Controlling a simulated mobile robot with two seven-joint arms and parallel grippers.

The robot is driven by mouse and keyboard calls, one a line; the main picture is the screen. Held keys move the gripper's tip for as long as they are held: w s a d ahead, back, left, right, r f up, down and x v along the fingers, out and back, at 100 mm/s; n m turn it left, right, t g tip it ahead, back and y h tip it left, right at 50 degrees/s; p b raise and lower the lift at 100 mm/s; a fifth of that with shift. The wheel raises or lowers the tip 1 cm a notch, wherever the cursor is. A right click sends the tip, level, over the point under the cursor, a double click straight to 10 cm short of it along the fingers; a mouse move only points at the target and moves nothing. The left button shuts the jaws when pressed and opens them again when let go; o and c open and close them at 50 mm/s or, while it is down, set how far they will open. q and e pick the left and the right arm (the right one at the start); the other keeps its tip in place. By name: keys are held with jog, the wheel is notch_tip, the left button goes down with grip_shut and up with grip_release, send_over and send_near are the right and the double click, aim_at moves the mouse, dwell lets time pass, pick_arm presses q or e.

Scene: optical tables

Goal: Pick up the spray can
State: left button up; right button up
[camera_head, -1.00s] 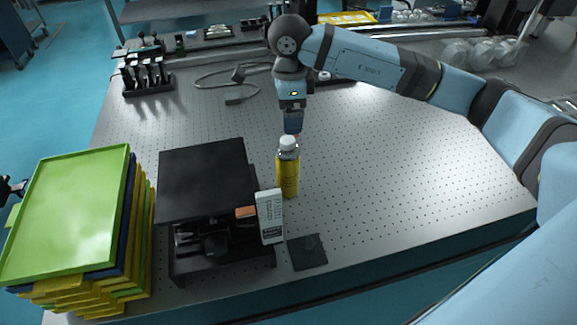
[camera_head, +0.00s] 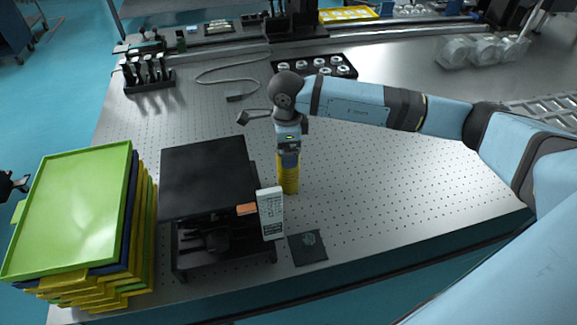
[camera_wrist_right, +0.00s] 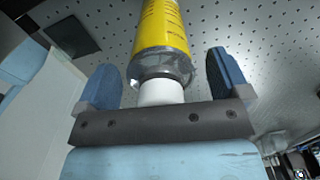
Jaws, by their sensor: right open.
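The spray can (camera_head: 288,180) is yellow and stands upright on the perforated table, right of the black box-like device. In the right wrist view the can (camera_wrist_right: 161,30) has a clear shoulder and a white cap, with the cap close to the gripper's palm. My right gripper (camera_head: 288,160) is over the top of the can and hides its cap in the head view. Its blue fingers (camera_wrist_right: 165,82) are open, one on each side of the can's top, with gaps visible. My left gripper (camera_head: 12,186) shows only partly at the left edge, dark and small.
A black device (camera_head: 205,180) stands just left of the can, with a white box (camera_head: 270,213) in front. Stacked green and yellow trays (camera_head: 70,215) fill the left. A dark pad (camera_head: 308,248) lies at the front edge. The table right of the can is clear.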

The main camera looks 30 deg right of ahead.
jog(key=shift+r, duration=0.1)
jog(key=c, duration=1.4)
jog(key=shift+c, duration=0.2)
